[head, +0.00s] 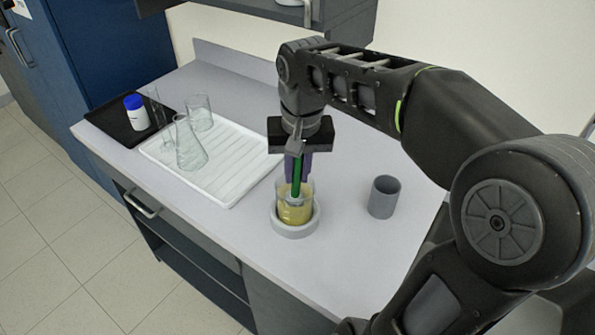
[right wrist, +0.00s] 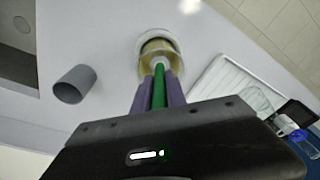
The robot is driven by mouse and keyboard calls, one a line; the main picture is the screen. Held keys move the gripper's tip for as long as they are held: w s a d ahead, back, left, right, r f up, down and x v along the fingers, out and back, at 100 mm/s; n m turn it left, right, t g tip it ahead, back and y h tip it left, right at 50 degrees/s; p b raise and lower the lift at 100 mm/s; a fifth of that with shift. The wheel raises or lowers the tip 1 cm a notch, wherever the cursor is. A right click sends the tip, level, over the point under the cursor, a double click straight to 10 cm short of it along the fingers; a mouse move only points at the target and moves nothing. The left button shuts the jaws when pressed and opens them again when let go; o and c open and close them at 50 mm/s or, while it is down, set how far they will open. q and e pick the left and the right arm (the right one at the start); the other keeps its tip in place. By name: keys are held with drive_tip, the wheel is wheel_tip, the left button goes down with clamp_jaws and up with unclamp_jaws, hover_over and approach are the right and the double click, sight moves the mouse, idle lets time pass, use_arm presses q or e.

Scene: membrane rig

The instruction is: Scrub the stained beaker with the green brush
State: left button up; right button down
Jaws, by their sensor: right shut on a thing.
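The stained beaker (head: 294,212), with a yellowish coating, stands upright in a round grey holder (head: 290,230) on the bench. My right gripper (head: 297,178) is above the beaker, pointing down, with its purple fingers shut on the green brush (head: 296,182). The brush's lower end reaches into the beaker's mouth; how deep its head sits is hard to tell. In the right wrist view the green handle (right wrist: 159,88) lies between the fingers (right wrist: 157,98), lined up with the beaker (right wrist: 157,57). My left gripper is not in view.
A grey cup (head: 383,197) stands right of the holder. A white drying rack (head: 225,172) holds a flask (head: 190,150) and a beaker (head: 200,114) on the left. A black tray (head: 112,127) carries a blue-capped bottle (head: 137,113). Bench in front of the cup is clear.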

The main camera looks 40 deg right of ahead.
drive_tip(key=shift+w+d, duration=0.1)
drive_tip(key=shift+w, duration=0.15)
drive_tip(key=shift+a, duration=0.45)
drive_tip(key=shift+a+f, duration=0.1)
drive_tip(key=shift+s+a+b, duration=0.3)
idle(0.3)
